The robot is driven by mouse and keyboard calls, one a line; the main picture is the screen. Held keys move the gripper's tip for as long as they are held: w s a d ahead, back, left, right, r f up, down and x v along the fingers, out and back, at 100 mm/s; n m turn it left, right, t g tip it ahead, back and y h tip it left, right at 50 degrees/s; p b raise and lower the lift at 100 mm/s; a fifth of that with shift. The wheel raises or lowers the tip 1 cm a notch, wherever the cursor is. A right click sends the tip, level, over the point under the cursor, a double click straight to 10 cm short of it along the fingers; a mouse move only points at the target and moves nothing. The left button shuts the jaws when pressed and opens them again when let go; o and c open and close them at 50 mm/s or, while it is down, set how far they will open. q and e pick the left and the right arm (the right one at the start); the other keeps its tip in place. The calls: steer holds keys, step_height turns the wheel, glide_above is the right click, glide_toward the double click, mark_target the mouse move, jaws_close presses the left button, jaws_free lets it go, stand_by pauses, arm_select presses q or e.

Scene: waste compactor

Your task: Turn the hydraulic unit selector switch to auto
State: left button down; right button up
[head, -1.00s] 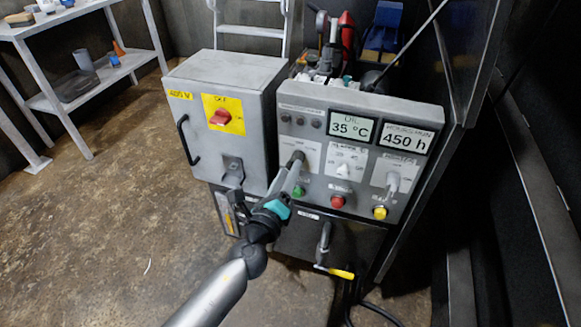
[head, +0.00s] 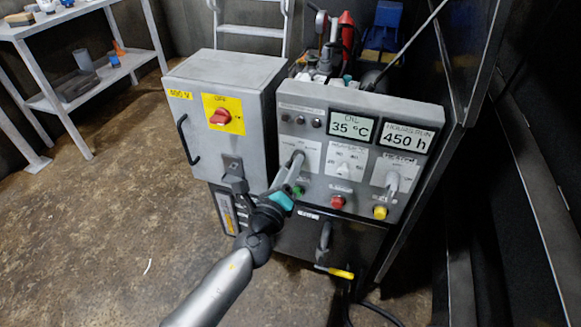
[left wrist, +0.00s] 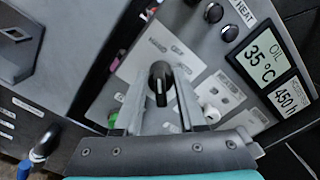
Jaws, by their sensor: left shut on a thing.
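The grey control panel (head: 315,215) stands in the middle of the head view. Its leftmost selector switch is largely covered by my left gripper (head: 296,160) there. In the left wrist view, the switch is a black knob (left wrist: 160,82) with a pale pointer line, on a white label plate. My left gripper (left wrist: 160,98) has one finger on each side of the knob and is shut on it. My right gripper is in neither view.
A green button (head: 298,190), red button (head: 337,201) and yellow button (head: 380,212) sit below. A cabinet with a red rotary switch (head: 220,117) stands left. A yellow-tipped lever (head: 340,273) projects below.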

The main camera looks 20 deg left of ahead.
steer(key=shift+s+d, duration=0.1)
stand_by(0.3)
arm_select(q)
steer(key=shift+m, duration=0.5)
steer(key=shift+m+p, duration=0.3)
steer(key=shift+m, duration=0.3)
steer(key=m+p, duration=0.1)
steer(key=m, duration=0.3)
steer(key=shift+d+r, duration=0.1)
steer(key=shift+d, duration=0.05)
steer(key=m+p, duration=0.2)
steer(key=m, duration=0.2)
steer(key=shift+d, duration=0.15)
steer(key=m+p, duration=0.2)
steer(key=m, duration=0.2)
steer(key=shift+d+f+m+p, duration=0.15)
steer(key=shift+m+p, duration=0.2)
steer(key=shift+m, duration=0.65)
steer(key=shift+a+f+m+p, duration=0.1)
steer(key=shift+m+p, duration=0.2)
steer(key=shift+m, duration=0.7)
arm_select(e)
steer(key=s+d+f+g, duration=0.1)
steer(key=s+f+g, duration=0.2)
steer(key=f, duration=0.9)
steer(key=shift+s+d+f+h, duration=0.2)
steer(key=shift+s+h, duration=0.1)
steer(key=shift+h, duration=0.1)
